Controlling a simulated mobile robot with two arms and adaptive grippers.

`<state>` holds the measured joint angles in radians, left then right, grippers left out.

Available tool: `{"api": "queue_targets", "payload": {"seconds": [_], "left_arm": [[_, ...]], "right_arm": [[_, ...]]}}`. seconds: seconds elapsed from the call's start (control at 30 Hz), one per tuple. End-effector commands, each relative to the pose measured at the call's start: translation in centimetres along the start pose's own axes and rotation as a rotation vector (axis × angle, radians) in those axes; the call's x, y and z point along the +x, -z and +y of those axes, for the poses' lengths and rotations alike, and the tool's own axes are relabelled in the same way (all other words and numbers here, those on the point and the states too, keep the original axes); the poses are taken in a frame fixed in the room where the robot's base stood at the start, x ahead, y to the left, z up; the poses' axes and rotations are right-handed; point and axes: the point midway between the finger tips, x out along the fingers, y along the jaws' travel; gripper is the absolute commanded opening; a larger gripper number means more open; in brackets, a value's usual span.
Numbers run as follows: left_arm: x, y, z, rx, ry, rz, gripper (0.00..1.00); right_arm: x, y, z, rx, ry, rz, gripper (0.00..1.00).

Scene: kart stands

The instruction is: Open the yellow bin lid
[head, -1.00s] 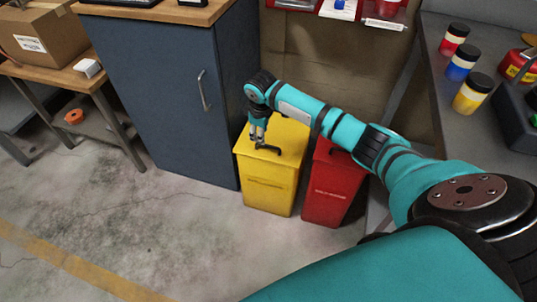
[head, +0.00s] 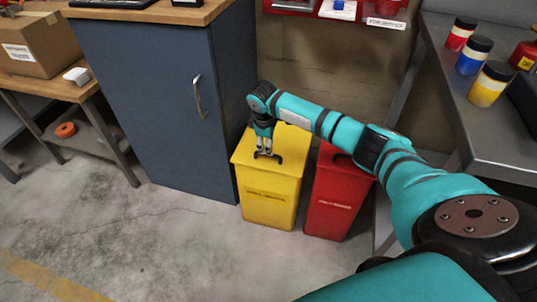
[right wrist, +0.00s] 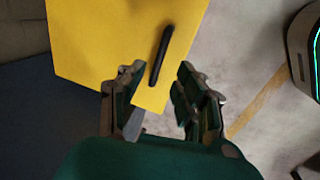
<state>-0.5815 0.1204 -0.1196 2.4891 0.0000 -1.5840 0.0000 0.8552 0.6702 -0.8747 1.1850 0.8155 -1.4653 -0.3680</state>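The yellow bin (head: 270,205) stands on the floor with its lid (head: 291,146) shut; the lid also shows in the right wrist view (right wrist: 100,40). A black bar handle (head: 276,158) sits on the lid, and in the right wrist view the handle (right wrist: 164,48) lies between the fingers. My right gripper (head: 265,152) points down at the handle. Its fingers (right wrist: 160,68) are apart, one on each side of the handle, with a gap to it. I cannot tell how far above the lid the fingertips are. My left gripper is not in view.
A red bin (head: 336,200) stands close to the right of the yellow one. A blue-grey cabinet (head: 150,110) stands close to its left. A metal bench (head: 500,130) with paint jars is at the right. The floor (head: 150,250) in front is clear.

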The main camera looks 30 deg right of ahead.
Motion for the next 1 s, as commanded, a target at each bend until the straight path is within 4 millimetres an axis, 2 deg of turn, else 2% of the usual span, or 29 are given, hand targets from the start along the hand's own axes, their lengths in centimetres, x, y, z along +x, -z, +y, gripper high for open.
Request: {"api": "queue_targets", "payload": {"seconds": [0.03, 0.1, 0.23, 0.4, 0.67, 0.93, 1.0], "left_arm": [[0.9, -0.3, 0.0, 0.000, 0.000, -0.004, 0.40], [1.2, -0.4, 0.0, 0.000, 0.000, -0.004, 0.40], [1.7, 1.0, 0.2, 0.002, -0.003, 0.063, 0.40], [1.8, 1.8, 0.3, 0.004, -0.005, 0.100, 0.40], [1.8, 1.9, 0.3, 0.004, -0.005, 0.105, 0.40], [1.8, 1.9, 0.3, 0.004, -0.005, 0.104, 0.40], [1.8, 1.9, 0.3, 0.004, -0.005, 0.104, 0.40]], "right_arm": [[1.4, 0.0, -0.1, 0.002, 0.001, -0.001, 0.34], [2.5, 0.0, 0.0, 0.001, 0.000, -0.001, 0.34], [4.0, 0.0, 0.0, 0.001, 0.000, 0.000, 0.34], [4.8, 0.0, 0.0, 0.001, -0.001, 0.001, 0.34], [4.8, 0.0, 0.0, 0.001, -0.001, 0.001, 0.34], [4.8, 0.0, 0.0, 0.001, 0.000, 0.001, 0.00], [4.8, 0.0, 0.0, 0.001, 0.000, 0.001, 0.00]]}}
